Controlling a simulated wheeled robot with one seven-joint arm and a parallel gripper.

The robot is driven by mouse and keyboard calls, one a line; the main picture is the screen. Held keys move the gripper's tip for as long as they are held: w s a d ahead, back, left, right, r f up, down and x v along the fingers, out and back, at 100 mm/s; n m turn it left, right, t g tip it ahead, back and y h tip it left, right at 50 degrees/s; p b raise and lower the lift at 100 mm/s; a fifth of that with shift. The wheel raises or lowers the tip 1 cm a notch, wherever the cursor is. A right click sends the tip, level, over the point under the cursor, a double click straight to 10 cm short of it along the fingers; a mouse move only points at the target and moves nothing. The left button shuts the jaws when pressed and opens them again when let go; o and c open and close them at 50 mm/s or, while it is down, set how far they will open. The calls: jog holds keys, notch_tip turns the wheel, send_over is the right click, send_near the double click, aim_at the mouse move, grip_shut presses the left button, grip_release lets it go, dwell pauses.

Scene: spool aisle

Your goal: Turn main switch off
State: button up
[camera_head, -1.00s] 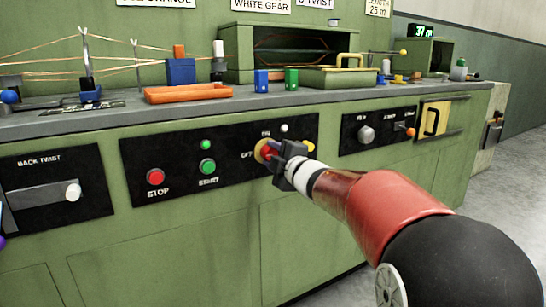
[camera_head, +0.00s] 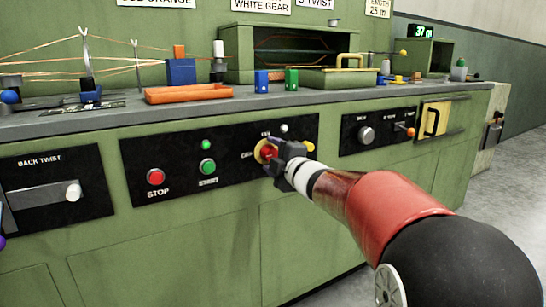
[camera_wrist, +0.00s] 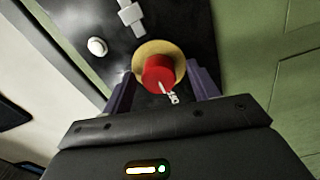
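The main switch is a red knob (camera_head: 266,152) on a round yellow plate (camera_head: 259,151), set in the black control panel beside ON and OFF lettering. My gripper (camera_head: 274,154) is at the switch, its fingers reaching toward the knob. In the wrist view the red knob (camera_wrist: 158,72) sits between the two purple-grey fingers (camera_wrist: 161,92), with the yellow plate (camera_wrist: 172,52) behind it. The fingers look spread, with a gap on either side of the knob. A small pale key-like piece (camera_wrist: 172,96) shows just below the knob. My gripper hides part of the switch in the head view.
On the same panel are a red STOP button (camera_head: 156,177), a green START button (camera_head: 207,167) and a green lamp (camera_head: 206,145). A white knob (camera_head: 284,128) and a yellow one (camera_head: 309,146) are close to my gripper. The worktop above holds an orange tray (camera_head: 188,94).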

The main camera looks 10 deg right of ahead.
jog(key=v, duration=0.7)
jog(key=shift+s+d+p, duration=0.15)
jog(key=shift+s+p, duration=0.2)
